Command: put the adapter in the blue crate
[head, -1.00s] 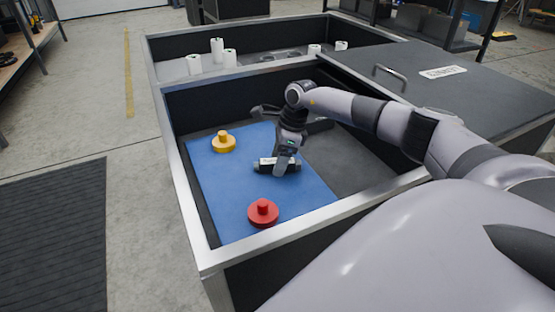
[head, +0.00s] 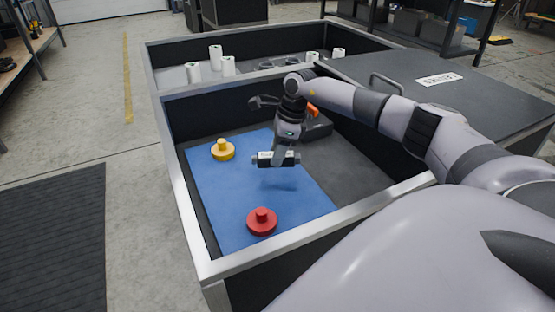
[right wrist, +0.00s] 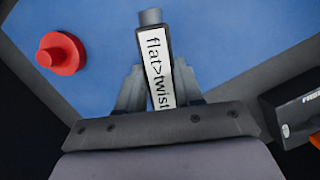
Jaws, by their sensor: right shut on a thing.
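The adapter (head: 278,159) is a short dark bar with grey ends and a white label. In the right wrist view the adapter (right wrist: 156,65) reads "flat>twist". My right gripper (head: 280,154) is shut on it and holds it above the blue mat (head: 235,190); a shadow lies on the mat below. In the right wrist view the fingers (right wrist: 158,90) close on its two long sides. No blue crate shows clearly. My left gripper is not in view.
On the mat stand a yellow knobbed disc (head: 223,151) and a red one (head: 262,222). A dark box (right wrist: 298,112) with an orange part lies beside the mat. Metal-rimmed walls (head: 186,215) surround this compartment. A lid (head: 450,95) with a handle is at right. White cylinders (head: 216,58) stand behind.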

